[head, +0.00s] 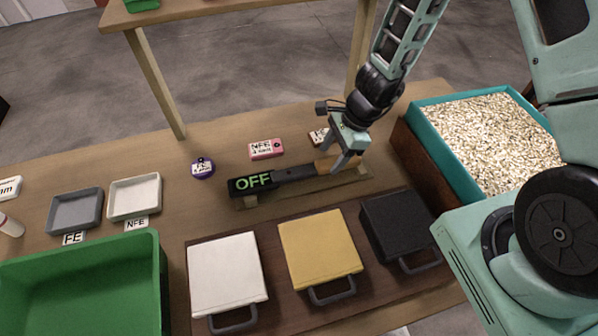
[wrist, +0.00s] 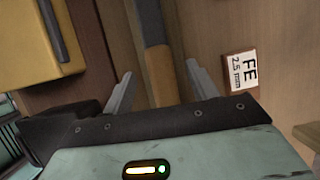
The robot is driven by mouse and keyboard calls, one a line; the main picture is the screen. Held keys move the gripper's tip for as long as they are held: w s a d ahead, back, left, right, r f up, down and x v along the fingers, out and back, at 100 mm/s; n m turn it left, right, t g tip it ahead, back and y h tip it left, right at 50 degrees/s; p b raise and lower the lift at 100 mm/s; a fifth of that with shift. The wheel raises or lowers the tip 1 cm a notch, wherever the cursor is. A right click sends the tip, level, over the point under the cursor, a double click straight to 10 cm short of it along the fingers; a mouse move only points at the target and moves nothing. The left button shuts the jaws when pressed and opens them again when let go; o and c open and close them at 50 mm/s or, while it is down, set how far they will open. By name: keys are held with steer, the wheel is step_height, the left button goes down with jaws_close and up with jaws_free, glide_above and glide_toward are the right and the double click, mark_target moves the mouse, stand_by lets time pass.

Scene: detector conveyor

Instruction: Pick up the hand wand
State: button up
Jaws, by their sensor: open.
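The hand wand (head: 290,175) is a dark bar with a green "OFF" on its left end and a wooden handle at its right end. It lies on a low wooden rest (head: 335,182) on the table. My gripper (head: 342,163) is at the handle from above. In the wrist view the tan handle (wrist: 159,72) lies between the two spread fingers of my gripper (wrist: 157,80), with a gap on each side. The fingers are open and not closed on it.
White (head: 225,270), yellow (head: 318,245) and black (head: 398,220) lidded boxes stand in front of the wand. A pink NFE tag (head: 266,148), a purple disc (head: 202,168) and an FE block (wrist: 241,72) lie behind it. A teal bin of pale bits (head: 480,135) stands right.

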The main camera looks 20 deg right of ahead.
mark_target(328, 162)
steer(key=shift+b+x, duration=0.4)
steer(key=shift+x, duration=1.15)
steer(key=shift+d, duration=0.1)
steer(key=shift+c, duration=0.4)
jaws_close()
step_height(328, 162, up, 10)
steer(key=p, duration=0.3)
steer(key=shift+r, duration=0.1)
